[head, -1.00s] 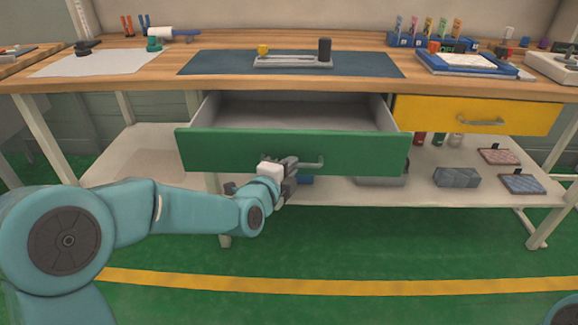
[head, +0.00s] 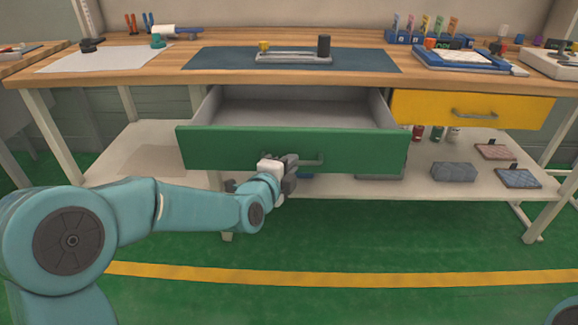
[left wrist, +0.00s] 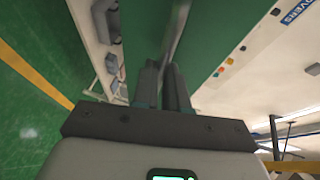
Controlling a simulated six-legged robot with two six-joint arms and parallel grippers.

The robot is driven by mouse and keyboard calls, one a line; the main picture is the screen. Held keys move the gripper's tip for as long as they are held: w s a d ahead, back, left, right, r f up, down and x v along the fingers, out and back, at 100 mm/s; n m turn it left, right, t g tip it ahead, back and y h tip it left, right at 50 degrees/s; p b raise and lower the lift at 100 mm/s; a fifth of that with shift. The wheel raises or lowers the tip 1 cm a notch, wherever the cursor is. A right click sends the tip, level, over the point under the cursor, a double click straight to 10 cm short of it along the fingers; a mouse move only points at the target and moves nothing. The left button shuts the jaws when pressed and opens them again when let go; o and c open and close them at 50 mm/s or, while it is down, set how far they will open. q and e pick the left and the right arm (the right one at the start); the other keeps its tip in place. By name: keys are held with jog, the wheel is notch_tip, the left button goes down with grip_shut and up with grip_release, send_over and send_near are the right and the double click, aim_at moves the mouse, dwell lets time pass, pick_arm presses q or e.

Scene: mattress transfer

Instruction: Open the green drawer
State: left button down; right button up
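The green drawer (head: 230,149) stands pulled out below the workbench top, and its grey inside looks empty. Its grey bar handle (head: 316,162) is on the front; the left part is hidden by my gripper. My left gripper (head: 291,165) is at this handle, its fingers closed around the bar. In the left wrist view, the two fingers (left wrist: 164,75) stand close together, with the green drawer front (left wrist: 208,35) beside them. The exact contact on the bar is hard to see. My right gripper is not in view.
A shut yellow drawer (head: 470,109) is to the right. The workbench top (head: 165,77) carries a blue mat (head: 215,61), a tool holder and several small items. A lower shelf (head: 400,187) holds boxes. The green floor in front is clear, with a yellow line (head: 330,284).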

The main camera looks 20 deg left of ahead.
pick_arm(q)
jog(key=c, duration=1.2)
grip_release()
jog(key=shift+o, duration=0.2)
jog(key=p+v, duration=0.1)
jog(key=v, duration=1.5)
jog(key=shift+s, duration=0.15)
jog(key=shift+f, duration=0.1)
